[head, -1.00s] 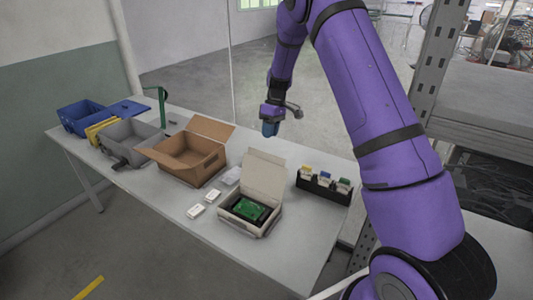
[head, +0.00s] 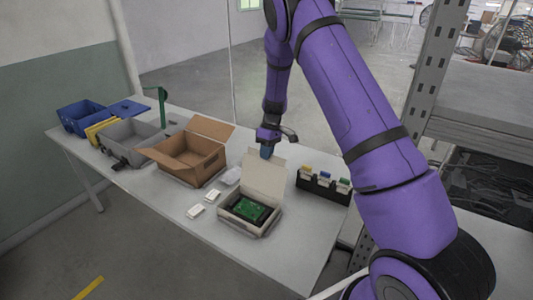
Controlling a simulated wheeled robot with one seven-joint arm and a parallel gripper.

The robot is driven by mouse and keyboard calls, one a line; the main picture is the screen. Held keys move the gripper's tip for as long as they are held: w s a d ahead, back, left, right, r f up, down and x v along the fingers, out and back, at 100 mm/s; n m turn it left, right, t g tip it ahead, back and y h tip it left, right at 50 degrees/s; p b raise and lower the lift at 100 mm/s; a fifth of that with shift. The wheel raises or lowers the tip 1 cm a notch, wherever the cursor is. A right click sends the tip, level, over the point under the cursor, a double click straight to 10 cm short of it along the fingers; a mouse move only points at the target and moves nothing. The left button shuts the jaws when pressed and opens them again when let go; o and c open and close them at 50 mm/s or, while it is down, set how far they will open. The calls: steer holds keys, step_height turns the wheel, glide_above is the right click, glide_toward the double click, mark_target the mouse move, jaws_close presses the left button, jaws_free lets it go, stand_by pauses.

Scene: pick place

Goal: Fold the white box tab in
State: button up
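The white box (head: 237,221) stands open on the table, with its tall lid (head: 264,181) raised at the back. A green circuit board (head: 249,210) lies in dark packing inside it. The tab is too small to make out; it would be part of the raised lid's upper edge or the box's front. My gripper (head: 266,153) points down at the top edge of the lid, close to it or touching; I cannot tell which. Its fingers are too small to show whether they are open or shut.
A brown cardboard box (head: 185,163) with open flaps stands left of the white box. A black holder (head: 323,187) with coloured cards stands to the right. Grey (head: 128,135) and blue (head: 80,112) bins stand farther left.

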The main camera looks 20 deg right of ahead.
jaws_close()
steer(key=h, duration=0.1)
steer(key=t+h, duration=0.1)
steer(key=a+t+h, duration=0.1)
steer(key=shift+s+a+r, duration=0.1)
steer(key=shift+s+r, duration=0.05)
steer(key=shift+s, duration=0.15)
steer(key=t+h, duration=0.2)
steer(key=h, duration=0.1)
steer(key=a+t+h, duration=0.1)
steer(key=shift+s+f+h, duration=0.25)
steer(key=shift+s+h, duration=0.1)
steer(key=shift+h, duration=0.05)
steer(key=t+h, duration=0.2)
steer(key=h, duration=0.1)
steer(key=t+h, duration=0.1)
steer(key=shift+s+a+f, duration=0.3)
steer(key=shift+a+f, duration=0.05)
steer(key=shift+f, duration=0.05)
steer(key=shift+s+a+f+t+h, duration=0.1)
steer(key=shift+f+t+h, duration=0.15)
steer(key=shift+t+h, duration=0.65)
steer(key=shift+s+a+f+t+h, duration=0.1)
steer(key=shift+f+t+h, duration=0.3)
steer(key=shift+h, duration=0.8)
steer(key=shift+o, duration=2.4)
jaws_free()
steer(key=shift+w+r, duration=0.1)
